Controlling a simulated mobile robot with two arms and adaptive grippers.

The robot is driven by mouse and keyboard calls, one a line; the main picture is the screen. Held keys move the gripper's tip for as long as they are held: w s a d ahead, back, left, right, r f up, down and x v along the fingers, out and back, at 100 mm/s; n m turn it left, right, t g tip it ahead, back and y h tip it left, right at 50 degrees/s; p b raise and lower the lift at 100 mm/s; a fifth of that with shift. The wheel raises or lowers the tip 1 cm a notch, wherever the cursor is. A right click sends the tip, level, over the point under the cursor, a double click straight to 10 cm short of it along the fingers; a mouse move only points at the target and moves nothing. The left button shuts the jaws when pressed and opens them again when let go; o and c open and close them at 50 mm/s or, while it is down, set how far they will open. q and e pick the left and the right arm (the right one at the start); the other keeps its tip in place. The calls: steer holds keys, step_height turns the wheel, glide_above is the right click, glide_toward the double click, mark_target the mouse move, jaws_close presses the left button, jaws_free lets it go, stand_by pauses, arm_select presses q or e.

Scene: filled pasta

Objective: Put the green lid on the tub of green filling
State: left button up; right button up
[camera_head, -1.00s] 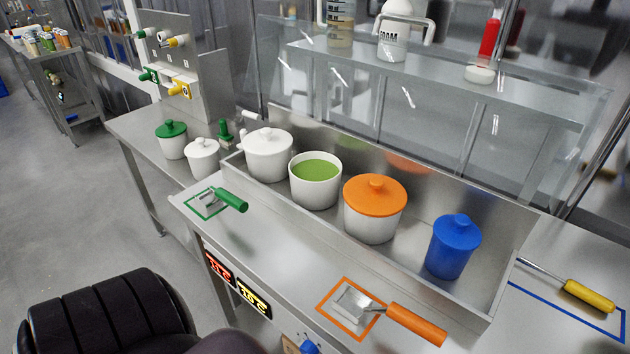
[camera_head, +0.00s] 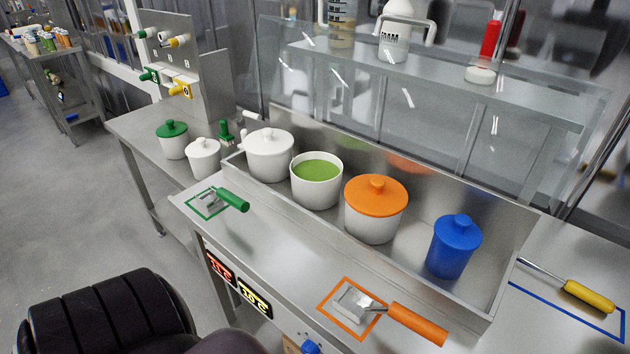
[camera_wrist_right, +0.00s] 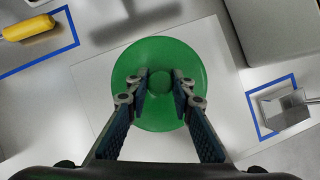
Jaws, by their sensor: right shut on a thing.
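The tub of green filling (camera_head: 316,181) stands uncovered in the metal trough, between a white-lidded tub and an orange-lidded tub. Its green filling shows near the rim. In the right wrist view the green lid (camera_wrist_right: 160,113) is seen from above, round with a small knob in its middle. My right gripper (camera_wrist_right: 160,82) is shut on that knob, one finger on each side. A pale square surface lies beneath the lid; I cannot tell whether the lid touches it. The head view shows neither gripper, and this lid is not in it.
The white-lidded tub (camera_head: 269,156), orange-lidded tub (camera_head: 375,212) and blue-lidded tub (camera_head: 453,247) share the trough (camera_head: 490,300). A glass shelf (camera_head: 440,85) rises behind. A green-handled scraper (camera_head: 232,200) and orange-handled scraper (camera_head: 415,322) lie in front. A yellow-handled tool (camera_wrist_right: 28,28) lies near the lid.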

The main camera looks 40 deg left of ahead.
steer(key=shift+s+a+f, duration=0.1)
steer(key=shift+s+f, duration=0.2)
steer(key=shift+f, duration=0.2)
steer(key=shift+w+r+p, duration=0.25)
steer(key=shift+r+p, duration=0.25)
steer(key=shift+r, duration=0.2)
steer(key=shift+w+r+p, duration=0.1)
steer(key=shift+r+p, duration=0.6)
steer(key=shift+r, duration=1.15)
